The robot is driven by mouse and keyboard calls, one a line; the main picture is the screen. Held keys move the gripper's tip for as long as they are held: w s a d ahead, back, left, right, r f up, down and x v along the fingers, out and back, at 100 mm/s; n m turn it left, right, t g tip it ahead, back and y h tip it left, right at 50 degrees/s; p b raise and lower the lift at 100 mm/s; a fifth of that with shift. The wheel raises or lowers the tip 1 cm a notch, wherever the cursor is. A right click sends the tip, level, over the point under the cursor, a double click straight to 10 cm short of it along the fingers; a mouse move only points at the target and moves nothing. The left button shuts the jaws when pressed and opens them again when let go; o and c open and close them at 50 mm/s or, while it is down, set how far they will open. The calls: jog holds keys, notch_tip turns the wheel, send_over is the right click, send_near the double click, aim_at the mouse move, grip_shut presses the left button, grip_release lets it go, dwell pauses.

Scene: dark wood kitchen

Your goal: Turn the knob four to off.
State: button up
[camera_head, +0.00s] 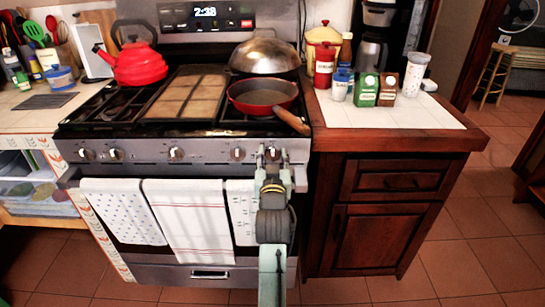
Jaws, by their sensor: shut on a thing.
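The stove's front panel (205,153) carries a row of round silver knobs. Visible ones include a far left knob (85,154), one beside it (115,154), a middle knob (176,154) and one on the right (238,154). My gripper (272,153) is at the right end of this panel, just right of that last knob. It is shut on the rightmost knob, which my fingers largely hide. I see no number marks, and the knob's angle cannot be told.
Towels (188,222) hang on the oven handle below the panel, close to my arm. A red pan (263,95) sits on the right burner, its wooden handle (291,121) reaching out above my gripper. A red kettle (138,66) is at left.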

dwell(0.3)
jog(key=o, duration=1.1)
jog(key=s, duration=0.7)
jog(key=shift+s, duration=0.25)
